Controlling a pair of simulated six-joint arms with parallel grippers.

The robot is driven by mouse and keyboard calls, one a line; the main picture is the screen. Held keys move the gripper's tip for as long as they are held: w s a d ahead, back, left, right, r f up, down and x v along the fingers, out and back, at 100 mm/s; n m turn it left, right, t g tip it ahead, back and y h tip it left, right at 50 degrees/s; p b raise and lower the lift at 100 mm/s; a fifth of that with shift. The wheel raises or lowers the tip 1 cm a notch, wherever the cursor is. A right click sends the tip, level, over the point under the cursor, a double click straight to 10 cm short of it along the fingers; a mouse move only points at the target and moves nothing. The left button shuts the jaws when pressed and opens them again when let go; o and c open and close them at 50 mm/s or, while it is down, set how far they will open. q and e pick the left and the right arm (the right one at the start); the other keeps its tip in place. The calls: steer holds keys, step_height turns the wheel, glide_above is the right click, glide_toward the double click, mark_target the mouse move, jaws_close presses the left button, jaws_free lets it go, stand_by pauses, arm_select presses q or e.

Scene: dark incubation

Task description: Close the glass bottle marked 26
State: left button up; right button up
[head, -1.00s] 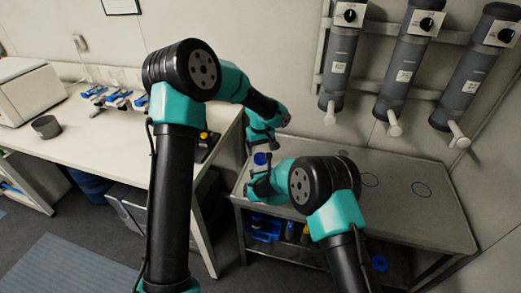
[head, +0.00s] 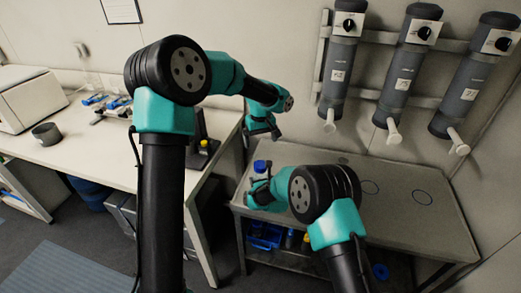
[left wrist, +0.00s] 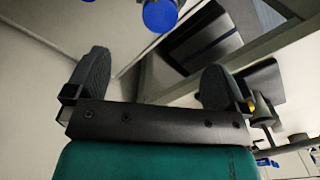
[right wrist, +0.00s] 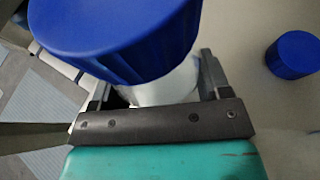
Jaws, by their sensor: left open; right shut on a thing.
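The glass bottle (right wrist: 165,85) is upright, with a wide blue cap (right wrist: 120,35) on its top; the cap also shows in the head view (head: 260,166). No number is readable on it. My right gripper (head: 262,188) is shut on the bottle below the cap, over the left end of the grey bench. My left gripper (head: 262,130) is open and empty above the cap, apart from it. In the left wrist view the blue cap (left wrist: 160,14) lies beyond the open fingers. Whether the cap is screwed tight cannot be told.
A second blue cap-like thing (right wrist: 292,55) stands right of the bottle in the right wrist view. The grey bench (head: 400,215) is mostly clear. Grey cylinders (head: 398,75) hang on the wall behind. A white table (head: 100,150) stands at left.

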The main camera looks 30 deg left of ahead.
arm_select(q)
step_height(320, 180, up, 4)
steer(key=shift+f, duration=0.1)
arm_select(e)
steer(key=o, duration=1.8)
steer(key=shift+d, duration=0.1)
steer(key=v, duration=1.7)
steer(key=shift+r, duration=0.25)
steer(key=shift+s, duration=0.1)
